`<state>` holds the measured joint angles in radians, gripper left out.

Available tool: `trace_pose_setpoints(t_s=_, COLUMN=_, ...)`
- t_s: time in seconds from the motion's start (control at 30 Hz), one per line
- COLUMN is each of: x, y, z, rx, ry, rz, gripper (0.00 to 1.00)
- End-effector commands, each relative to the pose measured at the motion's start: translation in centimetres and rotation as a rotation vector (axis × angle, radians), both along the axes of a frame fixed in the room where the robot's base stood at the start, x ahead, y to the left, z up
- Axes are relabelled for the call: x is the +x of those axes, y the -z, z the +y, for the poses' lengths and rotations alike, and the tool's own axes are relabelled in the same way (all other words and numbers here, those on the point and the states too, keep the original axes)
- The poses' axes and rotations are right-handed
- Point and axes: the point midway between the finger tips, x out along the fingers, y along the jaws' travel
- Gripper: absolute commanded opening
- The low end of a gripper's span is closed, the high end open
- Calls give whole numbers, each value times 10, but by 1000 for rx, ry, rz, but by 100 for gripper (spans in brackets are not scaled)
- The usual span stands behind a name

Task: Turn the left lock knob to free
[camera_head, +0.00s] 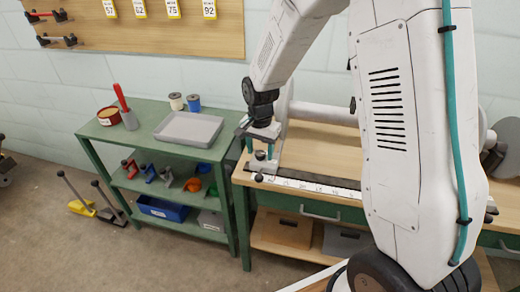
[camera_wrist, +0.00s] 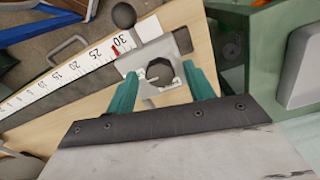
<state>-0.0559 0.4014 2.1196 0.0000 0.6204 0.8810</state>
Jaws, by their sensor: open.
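The left lock knob (camera_wrist: 160,72) is a dark, faceted knob on a light metal bracket (camera_wrist: 148,62), seen from above in the wrist view. My gripper (camera_wrist: 163,88) is open, with one teal finger on each side of the knob. A gap shows between the knob and each finger, most clearly on the left. In the head view, my gripper (camera_head: 264,150) points down over the left end of the wooden bench, and the knob there is too small and covered to tell apart.
A white scale (camera_wrist: 75,75) with a red mark near 30 runs beside the bracket. A black ball-ended lever (camera_wrist: 124,15) stands close by. A green shelf (camera_head: 150,150) with a grey tray (camera_head: 188,129) stands left of the bench (camera_head: 325,148).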

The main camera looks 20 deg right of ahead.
Motion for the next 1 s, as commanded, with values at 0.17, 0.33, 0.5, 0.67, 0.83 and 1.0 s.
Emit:
trace_pose_setpoints(t_s=0.17, x=0, y=0, z=0, rx=0, ry=0, rz=0, gripper=17)
trace_pose_setpoints(t_s=0.33, x=0, y=0, z=0, rx=0, ry=-1, rz=0, gripper=8)
trace_pose_setpoints(t_s=0.5, x=0, y=-1, z=0, rx=0, ry=-22, rz=0, gripper=8)
trace_pose_setpoints(t_s=0.67, x=0, y=-1, z=0, rx=0, ry=-83, rz=0, gripper=8)
trace_pose_setpoints(t_s=0.83, x=0, y=-1, z=0, rx=0, ry=-200, rz=0, gripper=8)
trace_pose_setpoints(t_s=1.0, x=0, y=-1, z=0, rx=0, ry=-354, rz=0, gripper=8)
